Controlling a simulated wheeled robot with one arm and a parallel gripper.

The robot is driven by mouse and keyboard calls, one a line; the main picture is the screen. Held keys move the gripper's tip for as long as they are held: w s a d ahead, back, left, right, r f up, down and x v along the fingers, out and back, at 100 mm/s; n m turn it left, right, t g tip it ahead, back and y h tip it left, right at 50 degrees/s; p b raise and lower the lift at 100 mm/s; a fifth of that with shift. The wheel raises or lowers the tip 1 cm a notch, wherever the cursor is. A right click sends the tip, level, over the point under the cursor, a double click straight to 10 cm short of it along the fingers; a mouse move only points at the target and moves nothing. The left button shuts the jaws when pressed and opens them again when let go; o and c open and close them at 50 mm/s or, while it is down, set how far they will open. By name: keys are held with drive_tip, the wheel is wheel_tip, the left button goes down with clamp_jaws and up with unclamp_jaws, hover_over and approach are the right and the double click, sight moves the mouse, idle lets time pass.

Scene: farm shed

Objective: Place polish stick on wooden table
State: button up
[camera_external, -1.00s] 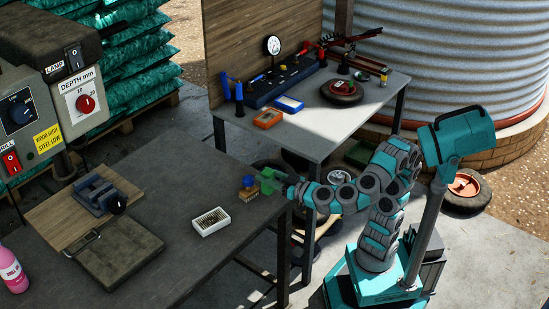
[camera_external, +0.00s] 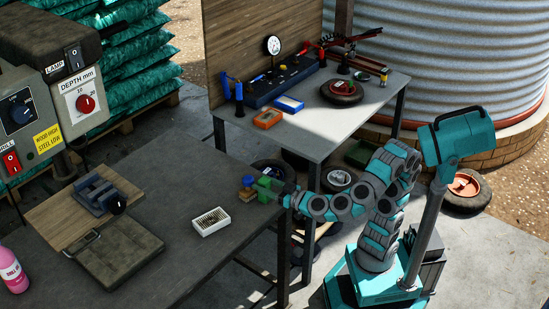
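My gripper (camera_external: 268,189) is at the right edge of the dark table (camera_external: 195,173) on the left, low over its top. Bright green shapes show at its end; I cannot tell whether they are only fingers or also something held. A small item with a blue top and a brown base (camera_external: 248,188) stands on the table just left of the gripper. The gap between them is too small to judge. I cannot pick out the polish stick for certain. Whether the gripper is open or shut does not show.
A white tray with small contents (camera_external: 211,222) lies left of the gripper. A dark folded pad (camera_external: 118,250), a board with a blue vise (camera_external: 95,195) and a pink bottle (camera_external: 12,271) are further left. A second bench (camera_external: 318,143) with tools stands behind. The middle of the dark table is clear.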

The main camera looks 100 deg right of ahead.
drive_tip(key=o, duration=0.3)
drive_tip(key=shift+f+b, duration=0.1)
drive_tip(key=shift+b, duration=0.9)
